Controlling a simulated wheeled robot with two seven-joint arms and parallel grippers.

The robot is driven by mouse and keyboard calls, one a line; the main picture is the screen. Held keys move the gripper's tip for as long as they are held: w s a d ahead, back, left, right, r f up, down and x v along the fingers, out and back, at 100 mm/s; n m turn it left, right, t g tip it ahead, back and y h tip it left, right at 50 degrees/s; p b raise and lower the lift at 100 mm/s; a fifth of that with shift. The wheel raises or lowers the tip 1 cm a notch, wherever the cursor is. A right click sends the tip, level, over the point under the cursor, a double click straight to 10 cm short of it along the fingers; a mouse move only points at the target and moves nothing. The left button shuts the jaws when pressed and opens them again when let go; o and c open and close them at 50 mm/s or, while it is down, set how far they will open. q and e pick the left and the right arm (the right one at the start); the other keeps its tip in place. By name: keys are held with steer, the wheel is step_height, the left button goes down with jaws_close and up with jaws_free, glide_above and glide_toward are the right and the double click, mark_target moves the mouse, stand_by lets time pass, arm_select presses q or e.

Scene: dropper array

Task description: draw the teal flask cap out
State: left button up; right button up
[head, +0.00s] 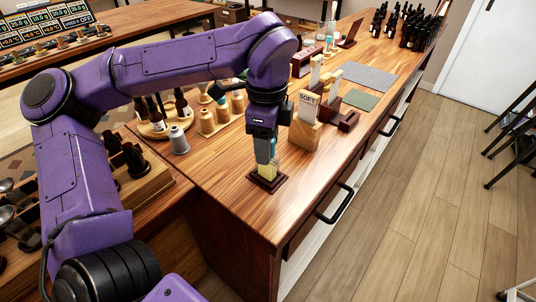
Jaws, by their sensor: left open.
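My left gripper (267,158) points straight down over a small pale yellow flask (267,172) near the front edge of the wooden counter. The flask stands upright in a dark brown square base (262,182). A small teal patch, which looks like the flask cap (273,148), shows at the fingers, partly hidden by them. The fingers are open around the top of the flask; I cannot tell whether they touch the cap. My right gripper is out of view.
Wooden spools (207,122) and a grey cone (179,140) stand to the left. Dark bottles (415,30) crowd the far end. The counter (225,165) is bare around the base.

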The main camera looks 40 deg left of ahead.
arm_select(q)
steer(key=c, duration=0.9)
steer(key=shift+r, duration=0.15)
steer(key=shift+c, duration=0.2)
steer(key=shift+r+p, duration=0.45)
steer(key=shift+r, duration=0.2)
steer(key=shift+r+p, duration=1.75)
steer(key=shift+r, duration=0.95)
steer(key=shift+w, duration=0.1)
